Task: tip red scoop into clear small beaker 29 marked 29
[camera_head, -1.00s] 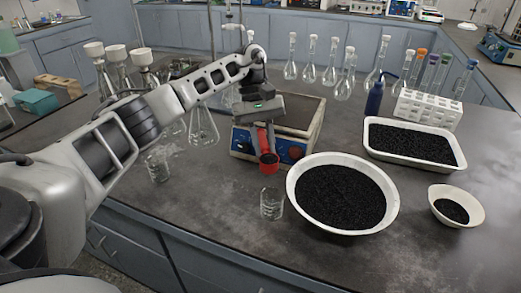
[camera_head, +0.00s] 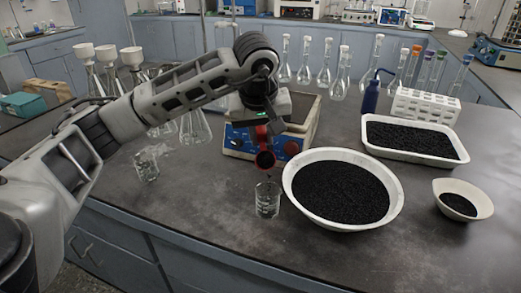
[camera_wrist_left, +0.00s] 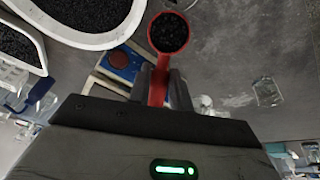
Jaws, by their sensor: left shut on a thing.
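My left gripper (camera_head: 262,133) is shut on the handle of a red scoop (camera_head: 265,160); its fingers (camera_wrist_left: 164,90) also show in the left wrist view. The scoop's cup (camera_wrist_left: 169,33) holds black granules. In the head view the cup hangs tilted, its mouth toward the camera, just above a clear small beaker (camera_head: 267,202) near the bench's front. The beaker stands upright; its printed marking is too small to read. I cannot tell whether grains are falling. Another clear beaker (camera_head: 146,166) stands to the left. My right gripper is not in view.
A large white bowl (camera_head: 293,190) of black granules stands close right of the small beaker. A blue-fronted device (camera_head: 238,141) is behind the scoop. Farther right are a white tray (camera_head: 463,152) and a small bowl (camera_head: 484,201). Flasks stand at the left and back.

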